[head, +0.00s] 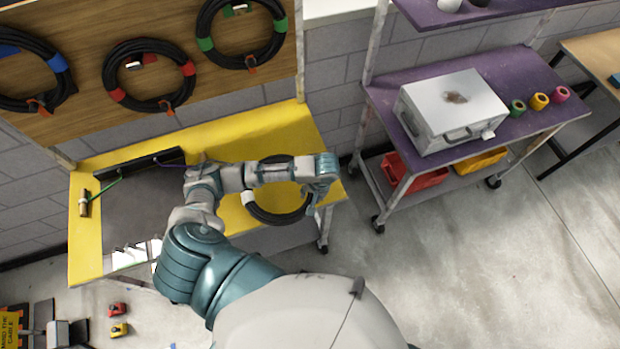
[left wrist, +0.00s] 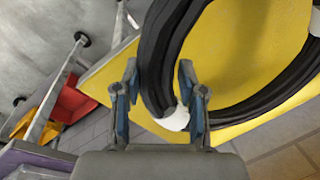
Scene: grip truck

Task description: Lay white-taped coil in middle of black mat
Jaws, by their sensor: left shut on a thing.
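The black coil with white tape (head: 280,217) is at the right end of the yellow table in the head view, partly hidden behind my left arm. My left gripper (head: 325,172) is at the coil's right side. In the left wrist view the gripper (left wrist: 157,80) is shut on the coil (left wrist: 152,62), with the strand between its two fingers and a white tape band (left wrist: 176,119) close by. I cannot tell how high the coil is above the table. The dark mat (head: 140,207) lies on the left part of the table, apart from the coil. My right gripper is not in view.
The yellow table (head: 260,130) has a black bar (head: 130,170) along the mat's back edge and a small tool (head: 84,203) at left. Several coils hang on the wooden board (head: 90,60). A purple cart (head: 510,72) with a silver case (head: 450,105) stands at right.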

